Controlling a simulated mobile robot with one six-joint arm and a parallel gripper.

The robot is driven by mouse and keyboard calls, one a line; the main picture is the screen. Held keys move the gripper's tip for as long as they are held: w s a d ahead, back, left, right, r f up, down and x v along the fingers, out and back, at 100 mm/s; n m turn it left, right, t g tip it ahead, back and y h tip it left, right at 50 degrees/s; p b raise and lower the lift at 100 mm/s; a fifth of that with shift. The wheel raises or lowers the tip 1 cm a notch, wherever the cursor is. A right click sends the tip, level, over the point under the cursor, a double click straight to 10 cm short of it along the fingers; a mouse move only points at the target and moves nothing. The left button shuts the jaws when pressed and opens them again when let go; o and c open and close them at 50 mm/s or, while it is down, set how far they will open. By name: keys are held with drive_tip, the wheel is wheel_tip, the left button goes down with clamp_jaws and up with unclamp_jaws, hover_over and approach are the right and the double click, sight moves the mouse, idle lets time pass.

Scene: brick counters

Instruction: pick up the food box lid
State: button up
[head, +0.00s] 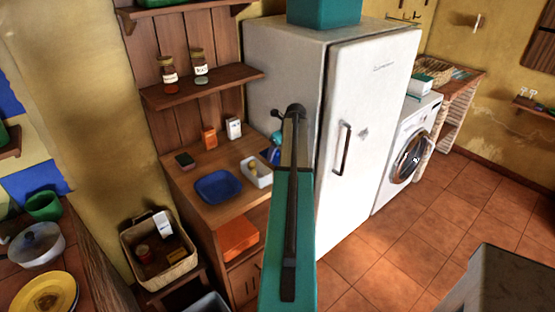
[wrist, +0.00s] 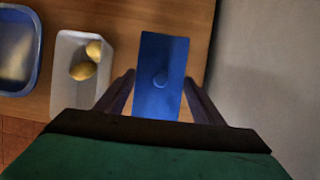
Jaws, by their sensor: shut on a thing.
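The food box lid (wrist: 160,55) is a flat blue rectangle with a small round knob. In the wrist view it lies between the two dark fingers of my gripper (wrist: 159,77), which is shut on it. In the head view a bit of blue, likely the lid (head: 275,149), shows just left of my arm; the fingers are mostly hidden there. The white food box (wrist: 66,50) stands open to the left of the lid with yellow food inside. It also shows in the head view (head: 262,181). I cannot tell whether the lid is clear of the counter.
A blue tray (head: 217,187) sits left of the box on the wooden counter (head: 188,206). Small cartons stand behind it, with a jar shelf (head: 200,87) above. The white fridge (head: 365,130) rises close on the right. Tiled floor (head: 440,225) is open further right.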

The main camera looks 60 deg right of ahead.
sight(276, 154)
drive_tip(key=shift+r+b, duration=1)
drive_tip(key=shift+r, duration=2.65)
drive_tip(key=shift+w+a, duration=0.3)
drive_tip(key=shift+a, duration=0.05)
drive_tip(key=w+a+f+n+y+b, duration=0.1)
drive_tip(key=w+a+n+y, duration=0.1)
drive_tip(key=w+a+n, duration=0.6)
drive_tip(key=w+a+f+n+g+y, duration=0.1)
drive_tip(key=w+a, duration=0.2)
drive_tip(key=a, duration=0.9)
drive_tip(key=w+a+n+y+b, duration=0.1)
drive_tip(key=w+a+n+y, duration=0.1)
drive_tip(key=w+a+n, duration=0.6)
drive_tip(key=s+a+n+g+b, duration=0.1)
drive_tip(key=a+n+g, duration=0.5)
drive_tip(key=a, duration=2.8)
drive_tip(key=n, duration=0.6)
drive_tip(key=shift+s+f, duration=0.2)
drive_tip(key=shift+f, duration=0.05)
drive_tip(key=shift+a, duration=0.1)
